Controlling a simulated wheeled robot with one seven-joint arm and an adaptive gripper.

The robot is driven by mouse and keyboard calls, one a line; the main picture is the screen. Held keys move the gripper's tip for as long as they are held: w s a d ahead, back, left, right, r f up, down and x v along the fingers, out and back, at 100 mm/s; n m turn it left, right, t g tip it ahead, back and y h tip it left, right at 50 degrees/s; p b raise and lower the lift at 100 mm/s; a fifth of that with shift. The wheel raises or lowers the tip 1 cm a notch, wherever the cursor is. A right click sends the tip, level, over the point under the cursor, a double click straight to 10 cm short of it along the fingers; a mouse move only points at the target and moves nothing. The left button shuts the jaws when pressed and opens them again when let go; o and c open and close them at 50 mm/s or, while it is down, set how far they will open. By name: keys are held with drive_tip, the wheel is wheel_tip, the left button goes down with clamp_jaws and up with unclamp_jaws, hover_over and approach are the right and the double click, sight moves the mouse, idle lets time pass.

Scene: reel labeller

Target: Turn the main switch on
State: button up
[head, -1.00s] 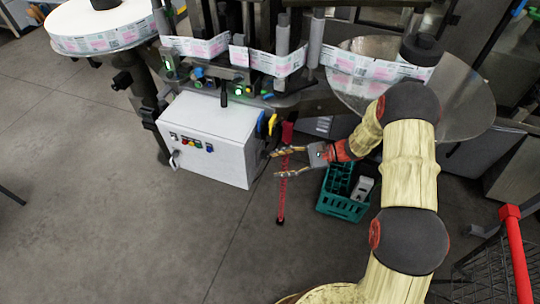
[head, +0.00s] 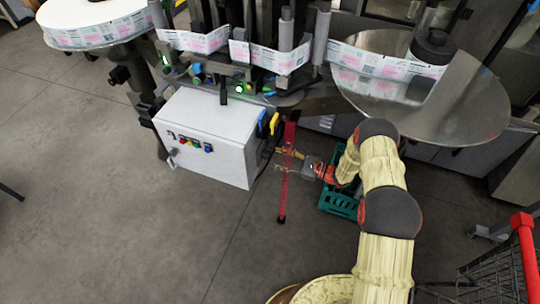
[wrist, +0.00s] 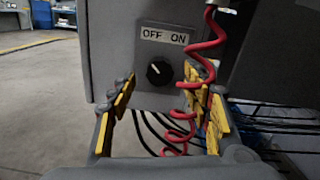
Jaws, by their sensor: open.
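The main switch (wrist: 159,73) is a black rotary knob on a grey panel in the wrist view, under a plate (wrist: 164,35) marked OFF and ON. The white mark on the knob points up and left, toward OFF. My gripper (wrist: 160,92) is open and empty, its yellow-padded fingers to the left and right of the knob in the picture. The knob lies between them in the view, apparently untouched. In the head view my gripper (head: 284,160) is at the right side of the white control box (head: 208,135); the knob is hidden there.
A red coiled cord (wrist: 203,50) hangs close to the right finger, with dark cables (wrist: 150,130) below. A red-handled cart (head: 520,250) is at the right.

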sight(269, 155)
drive_tip(key=shift+x, duration=2.05)
drive_tip(key=shift+c, duration=0.2)
drive_tip(key=c, duration=1.1)
